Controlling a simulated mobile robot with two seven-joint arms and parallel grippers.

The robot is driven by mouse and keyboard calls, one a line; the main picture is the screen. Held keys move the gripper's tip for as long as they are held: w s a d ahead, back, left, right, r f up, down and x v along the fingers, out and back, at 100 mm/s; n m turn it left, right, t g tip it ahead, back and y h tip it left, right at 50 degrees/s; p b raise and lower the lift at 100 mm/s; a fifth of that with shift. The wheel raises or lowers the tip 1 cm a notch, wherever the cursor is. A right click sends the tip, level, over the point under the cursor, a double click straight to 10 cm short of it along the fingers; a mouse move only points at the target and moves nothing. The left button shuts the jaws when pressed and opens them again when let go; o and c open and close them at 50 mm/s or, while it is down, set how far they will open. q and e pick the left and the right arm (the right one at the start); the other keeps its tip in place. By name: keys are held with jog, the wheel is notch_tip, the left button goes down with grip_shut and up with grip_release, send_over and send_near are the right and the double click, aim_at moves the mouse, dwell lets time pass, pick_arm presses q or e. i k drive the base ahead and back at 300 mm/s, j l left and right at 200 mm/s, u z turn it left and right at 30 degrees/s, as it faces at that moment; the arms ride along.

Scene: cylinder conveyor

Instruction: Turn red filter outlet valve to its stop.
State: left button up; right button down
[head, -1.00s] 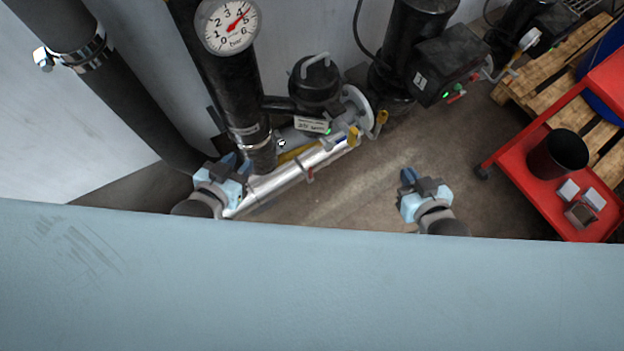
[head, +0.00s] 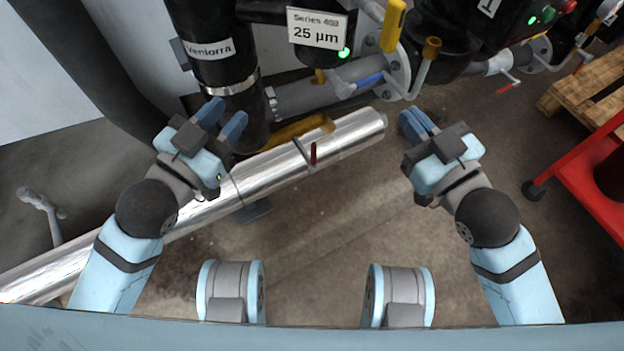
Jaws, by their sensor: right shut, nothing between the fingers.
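A small red lever (head: 313,153) stands at the silver pipe (head: 270,178), below the filter housing. Another red handle (head: 509,87) shows on the grey pipe at the upper right. I cannot tell which of them is the filter outlet valve. My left gripper (head: 222,120) is open and empty, over the silver pipe beside the black column, left of the nearer red lever. My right gripper (head: 413,124) is shut and empty, right of the silver pipe's end. Neither gripper touches a red handle.
A label reading 25 µm (head: 316,29) marks the filter. A red cart (head: 590,170) and wooden pallet (head: 575,85) stand right. The middle floor is clear.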

aim_at(313, 168)
jog(key=k+l, duration=0.1)
jog(key=l, duration=0.2)
jog(key=k+l, duration=0.1)
jog(key=l, duration=0.15)
jog(key=k+l, duration=0.1)
jog(key=l, duration=1.05)
